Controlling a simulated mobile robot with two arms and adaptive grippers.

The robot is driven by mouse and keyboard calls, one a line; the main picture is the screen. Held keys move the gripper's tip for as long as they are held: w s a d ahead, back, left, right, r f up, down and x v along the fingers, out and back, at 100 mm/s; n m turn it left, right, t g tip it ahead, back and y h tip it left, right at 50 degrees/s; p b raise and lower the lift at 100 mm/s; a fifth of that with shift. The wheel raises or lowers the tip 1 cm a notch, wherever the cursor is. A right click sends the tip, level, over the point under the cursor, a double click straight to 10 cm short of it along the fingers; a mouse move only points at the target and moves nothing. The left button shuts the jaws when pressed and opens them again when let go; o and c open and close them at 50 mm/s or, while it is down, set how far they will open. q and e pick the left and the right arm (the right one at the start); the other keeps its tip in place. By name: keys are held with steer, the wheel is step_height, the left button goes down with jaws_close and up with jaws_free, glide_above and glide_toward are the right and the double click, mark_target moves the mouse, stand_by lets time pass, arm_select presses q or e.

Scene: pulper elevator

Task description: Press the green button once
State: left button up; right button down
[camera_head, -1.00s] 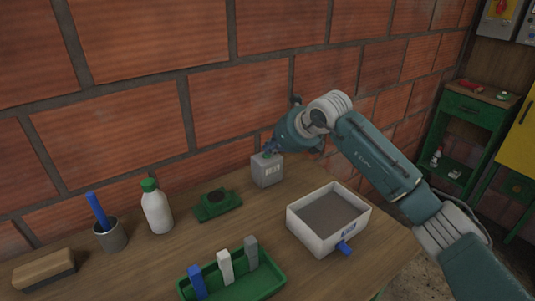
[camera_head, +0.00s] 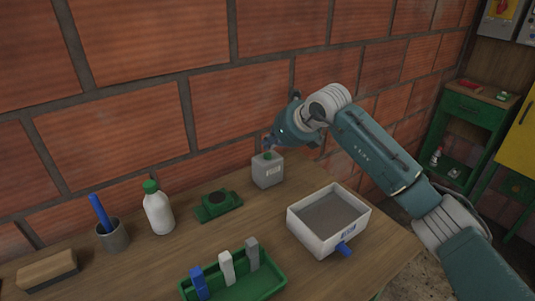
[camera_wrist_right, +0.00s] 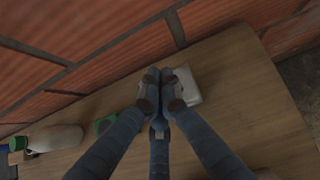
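The green button (camera_head: 267,155) sits on top of a small grey box (camera_head: 267,172) that stands on the table near the brick wall. My right gripper (camera_head: 268,143) is just above the button, with a small gap showing. In the right wrist view its fingertips (camera_wrist_right: 164,76) are drawn together, with nothing seen between them. The grey box (camera_wrist_right: 188,87) shows there behind and right of the fingers, and the button is hidden. My left gripper is in neither view.
A white tray box (camera_head: 328,219) stands to the right on the wooden table. A green pad (camera_head: 217,205), a white bottle (camera_head: 158,210), a pen cup (camera_head: 112,237), a brush (camera_head: 47,271) and a green tray (camera_head: 262,284) are to the left and front. The brick wall is close behind.

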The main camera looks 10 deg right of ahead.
mark_target(270, 155)
step_height(270, 155, up, 4)
steer(key=shift+f+p, duration=0.15)
steer(key=shift+p, duration=0.8)
steer(key=shift+r+p, duration=0.35)
steer(key=shift+r, duration=0.25)
